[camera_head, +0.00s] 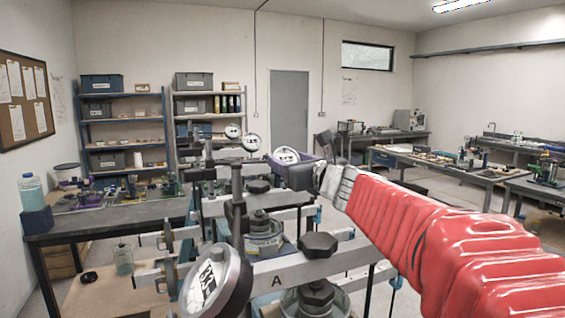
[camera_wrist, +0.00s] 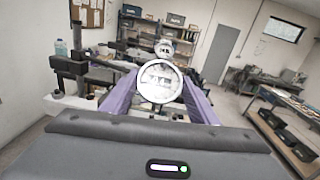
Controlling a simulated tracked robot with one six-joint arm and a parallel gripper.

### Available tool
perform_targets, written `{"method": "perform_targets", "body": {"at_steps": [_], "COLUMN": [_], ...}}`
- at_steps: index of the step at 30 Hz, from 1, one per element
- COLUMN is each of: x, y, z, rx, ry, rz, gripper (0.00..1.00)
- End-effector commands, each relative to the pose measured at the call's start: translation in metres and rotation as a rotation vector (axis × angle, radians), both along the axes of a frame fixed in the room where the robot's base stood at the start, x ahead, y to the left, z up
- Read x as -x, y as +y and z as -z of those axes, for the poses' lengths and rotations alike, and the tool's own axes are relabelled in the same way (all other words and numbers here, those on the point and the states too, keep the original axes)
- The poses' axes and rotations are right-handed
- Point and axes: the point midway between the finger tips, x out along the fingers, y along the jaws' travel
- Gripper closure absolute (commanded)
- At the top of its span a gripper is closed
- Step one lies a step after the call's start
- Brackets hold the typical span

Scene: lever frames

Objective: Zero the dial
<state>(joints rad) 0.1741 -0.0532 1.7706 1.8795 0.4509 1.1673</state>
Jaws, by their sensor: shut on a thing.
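A round white dial (camera_head: 286,155) with dark markings sits at the end of my gripper in the head view. In the wrist view the same dial (camera_wrist: 160,82) stands between the two purple fingers of my gripper (camera_wrist: 160,98), which are shut on its sides. The markings on its face are too small and blurred to read. In the head view my gripper (camera_head: 288,163) is partly hidden behind its own dark wrist. Another large dial (camera_head: 205,284) in a metal rim is tilted at the front, on the lever frame (camera_head: 315,264) marked A.
Further dials (camera_head: 251,142) (camera_head: 232,131) stand on the frames behind. Black knobs (camera_head: 319,244), posts (camera_head: 237,190) and level bars crowd the space below my arm. A dark workbench (camera_head: 105,219) stands at left with a bottle (camera_head: 33,190). Open floor lies toward the grey door (camera_head: 289,105).

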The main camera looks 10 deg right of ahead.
Motion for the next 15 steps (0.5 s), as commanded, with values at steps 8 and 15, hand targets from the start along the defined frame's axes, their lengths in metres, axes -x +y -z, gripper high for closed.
{"method": "perform_targets", "body": {"at_steps": [8, 15], "x": [-0.0007, -0.0011], "y": [-0.0033, -0.0041], "z": [-0.0027, -0.0034], "rx": [0.119, 0.216], "ry": [-0.027, -0.046], "rz": [-0.115, -0.212], "gripper": [0.68, 0.68]}}
